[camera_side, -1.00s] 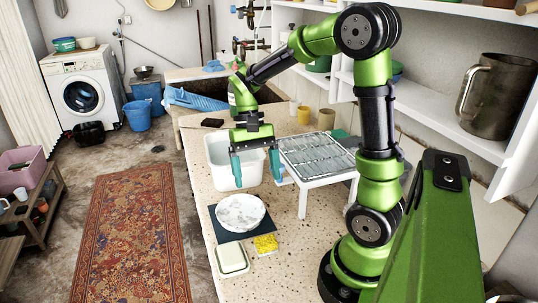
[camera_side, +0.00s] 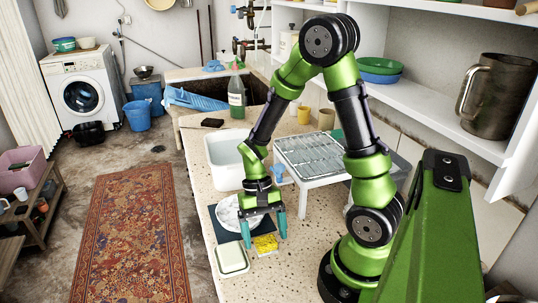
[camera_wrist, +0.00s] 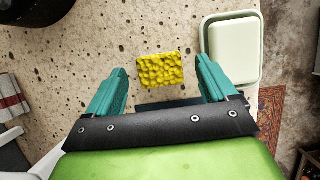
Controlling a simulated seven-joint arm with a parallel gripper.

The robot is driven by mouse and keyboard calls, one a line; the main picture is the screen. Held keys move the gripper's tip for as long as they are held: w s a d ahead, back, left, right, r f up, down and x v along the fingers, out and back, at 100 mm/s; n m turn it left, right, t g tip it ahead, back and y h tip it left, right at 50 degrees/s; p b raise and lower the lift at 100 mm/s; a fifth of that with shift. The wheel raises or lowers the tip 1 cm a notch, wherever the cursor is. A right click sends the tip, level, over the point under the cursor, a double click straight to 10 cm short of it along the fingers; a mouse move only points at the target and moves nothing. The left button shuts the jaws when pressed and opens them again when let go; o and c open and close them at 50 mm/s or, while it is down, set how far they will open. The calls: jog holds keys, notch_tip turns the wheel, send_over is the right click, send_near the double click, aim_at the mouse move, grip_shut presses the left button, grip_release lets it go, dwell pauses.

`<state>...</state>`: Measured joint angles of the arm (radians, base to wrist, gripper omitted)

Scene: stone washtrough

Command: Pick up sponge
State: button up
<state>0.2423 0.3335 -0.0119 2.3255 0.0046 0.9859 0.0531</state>
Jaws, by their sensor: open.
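The yellow sponge (camera_side: 265,244) lies on the speckled stone counter, at the edge of a dark mat (camera_side: 229,236). In the wrist view the sponge (camera_wrist: 159,70) sits ahead of and between my two teal fingers, apart from both. My gripper (camera_side: 264,240) is open and empty, pointing down near the sponge in the side view. Its fingers also show in the wrist view (camera_wrist: 160,80). My gripper partly hides the white marbled bowl (camera_side: 228,216) on the mat. How high the fingertips are above the sponge I cannot tell exactly.
A pale green-white soap dish (camera_side: 231,259) lies close left of the sponge; it also shows in the wrist view (camera_wrist: 232,48). A white basin (camera_side: 226,160) and a dish rack (camera_side: 314,160) stand farther back. The counter to the sponge's right is clear.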

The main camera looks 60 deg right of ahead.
aim_at(265, 238)
jog(key=shift+s+a+f, duration=0.1)
jog(key=shift+f, duration=0.25)
jog(key=shift+c, duration=0.4)
jog(key=c, duration=1.1)
notch_tip(265, 238, up, 10)
jog(key=shift+r, duration=0.1)
